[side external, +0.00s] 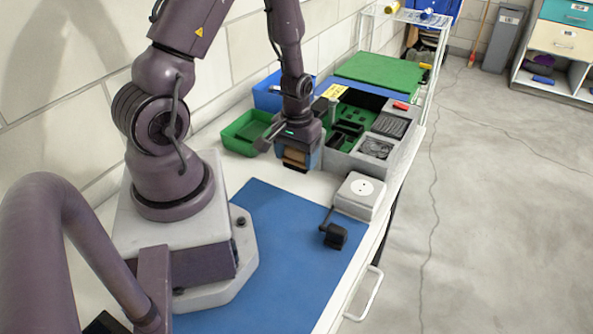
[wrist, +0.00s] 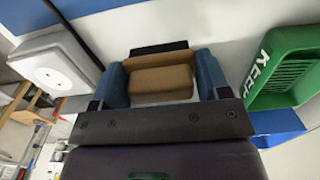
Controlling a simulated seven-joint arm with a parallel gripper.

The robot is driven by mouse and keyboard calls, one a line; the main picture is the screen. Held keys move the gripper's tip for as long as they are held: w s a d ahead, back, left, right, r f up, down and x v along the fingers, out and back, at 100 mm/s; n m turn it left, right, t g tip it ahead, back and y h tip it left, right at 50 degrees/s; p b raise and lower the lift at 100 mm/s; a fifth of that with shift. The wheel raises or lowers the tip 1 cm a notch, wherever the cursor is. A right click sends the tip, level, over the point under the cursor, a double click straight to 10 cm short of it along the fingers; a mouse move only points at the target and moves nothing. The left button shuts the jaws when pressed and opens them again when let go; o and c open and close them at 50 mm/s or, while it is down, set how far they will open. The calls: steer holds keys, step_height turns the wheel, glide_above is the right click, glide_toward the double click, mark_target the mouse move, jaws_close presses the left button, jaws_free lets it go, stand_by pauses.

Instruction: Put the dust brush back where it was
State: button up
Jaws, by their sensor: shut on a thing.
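My gripper (side external: 297,159) is shut on a tan block with a dark strip along its far side, which looks like the dust brush (side external: 294,156). It is held low over the white worktop, just in front of the green bin and left of the open grey case. In the wrist view the blue fingers of my gripper (wrist: 161,82) press on both sides of the tan brush body (wrist: 163,79). The black part (wrist: 158,49) shows beyond it. I cannot tell whether the brush touches the worktop.
An open grey case (side external: 347,167) with dark compartments stands to the right. A green bin (side external: 240,146) and a blue bin (side external: 268,98) stand by the wall. A white socket box (side external: 346,207) and black plug (side external: 336,237) are nearer. The blue mat (side external: 280,235) is mostly clear.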

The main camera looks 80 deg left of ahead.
mark_target(296, 169)
steer(key=shift+f, duration=2)
steer(key=shift+f, duration=0.2)
steer(key=o, duration=0.9)
